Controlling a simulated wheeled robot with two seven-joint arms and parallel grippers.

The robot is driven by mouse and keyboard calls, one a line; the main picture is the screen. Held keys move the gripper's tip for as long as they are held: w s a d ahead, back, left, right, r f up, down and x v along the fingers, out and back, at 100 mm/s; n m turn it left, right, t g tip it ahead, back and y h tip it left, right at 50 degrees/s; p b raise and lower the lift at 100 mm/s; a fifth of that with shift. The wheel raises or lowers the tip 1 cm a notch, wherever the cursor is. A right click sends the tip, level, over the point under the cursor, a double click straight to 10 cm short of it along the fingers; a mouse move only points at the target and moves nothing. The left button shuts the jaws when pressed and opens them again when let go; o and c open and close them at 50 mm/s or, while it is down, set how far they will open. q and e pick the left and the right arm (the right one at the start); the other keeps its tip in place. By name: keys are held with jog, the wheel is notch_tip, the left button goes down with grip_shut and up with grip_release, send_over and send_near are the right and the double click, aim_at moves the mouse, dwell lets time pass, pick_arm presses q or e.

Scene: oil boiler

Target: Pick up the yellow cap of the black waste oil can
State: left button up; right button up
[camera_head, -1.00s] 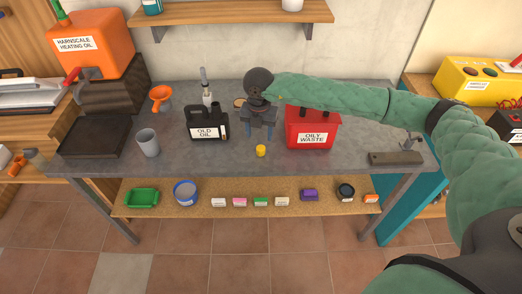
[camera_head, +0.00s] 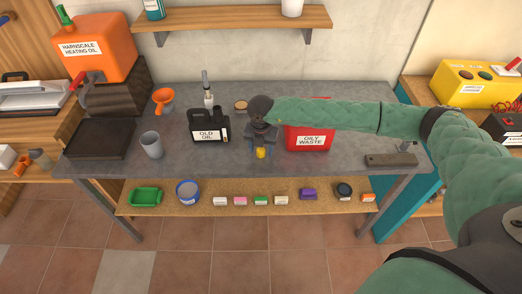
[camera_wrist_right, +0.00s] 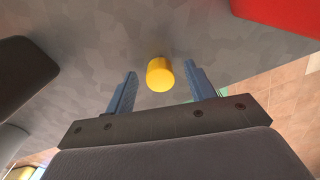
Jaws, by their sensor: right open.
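The yellow cap (camera_head: 261,153) stands on the grey table near its front edge, between the black can and the red bin. It also shows in the right wrist view (camera_wrist_right: 160,74), between and just beyond the fingertips. The black waste oil can (camera_head: 209,127), labelled "OLD OIL", stands to the left of the cap; its dark side shows at the left of the wrist view (camera_wrist_right: 22,75). My right gripper (camera_head: 261,150) is open above the cap, with its blue fingers on either side of it in the picture. No contact is visible. My left gripper is not in view.
The red "OILY WASTE" bin (camera_head: 308,139) stands close to the right of the gripper. A grey cup (camera_head: 151,145) and an orange funnel (camera_head: 163,99) are further left. A metal tool on a block (camera_head: 391,159) lies at the right end. The lower shelf (camera_head: 330,207) holds small items.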

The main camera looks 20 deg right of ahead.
jog(key=shift+f, duration=0.15)
jog(key=c, duration=1)
